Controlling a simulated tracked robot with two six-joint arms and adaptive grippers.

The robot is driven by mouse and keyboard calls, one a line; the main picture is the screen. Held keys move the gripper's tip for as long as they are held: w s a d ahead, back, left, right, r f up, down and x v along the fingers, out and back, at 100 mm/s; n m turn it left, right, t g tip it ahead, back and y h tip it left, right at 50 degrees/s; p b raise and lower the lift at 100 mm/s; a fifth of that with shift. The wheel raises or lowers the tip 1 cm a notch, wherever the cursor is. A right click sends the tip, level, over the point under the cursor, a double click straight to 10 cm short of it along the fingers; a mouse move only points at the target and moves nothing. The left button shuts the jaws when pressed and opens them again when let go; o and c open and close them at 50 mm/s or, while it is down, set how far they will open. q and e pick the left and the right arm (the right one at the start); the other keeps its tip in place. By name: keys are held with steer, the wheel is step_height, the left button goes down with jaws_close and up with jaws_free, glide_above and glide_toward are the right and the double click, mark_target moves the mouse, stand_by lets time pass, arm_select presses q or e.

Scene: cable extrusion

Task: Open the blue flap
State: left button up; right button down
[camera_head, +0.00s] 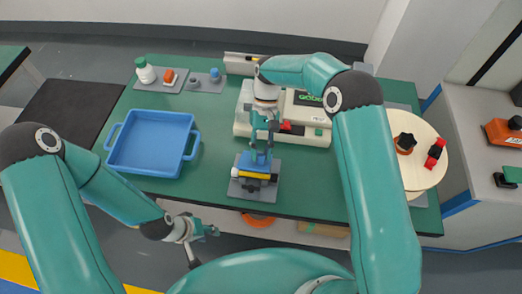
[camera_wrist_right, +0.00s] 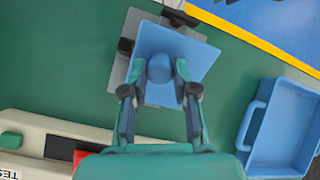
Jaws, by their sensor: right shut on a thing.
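The blue flap (camera_head: 245,162) is on a small device on a grey base plate (camera_head: 238,189) at the table's front edge. In the right wrist view, the flap (camera_wrist_right: 198,55) is a square blue plate with a round blue knob (camera_wrist_right: 160,68). My right gripper (camera_head: 262,148) reaches down from above. Its fingers (camera_wrist_right: 160,80) are closed around the knob in the right wrist view. I cannot tell the flap's exact angle. My left gripper (camera_head: 207,231) is low, in front of the table and away from the flap; its finger opening is unclear.
A blue tray (camera_head: 112,153) lies left of the device. A beige machine (camera_head: 318,137) stands behind it. A small bottle (camera_head: 144,72) and small parts are at the back left. A round wooden board (camera_head: 425,173) is at the right. Green tabletop between tray and device is clear.

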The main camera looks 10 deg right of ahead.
steer(key=shift+w, duration=0.1)
steer(key=c, duration=0.9)
jaws_free()
steer(key=shift+v, duration=3.75)
steer(key=shift+f, duration=0.15)
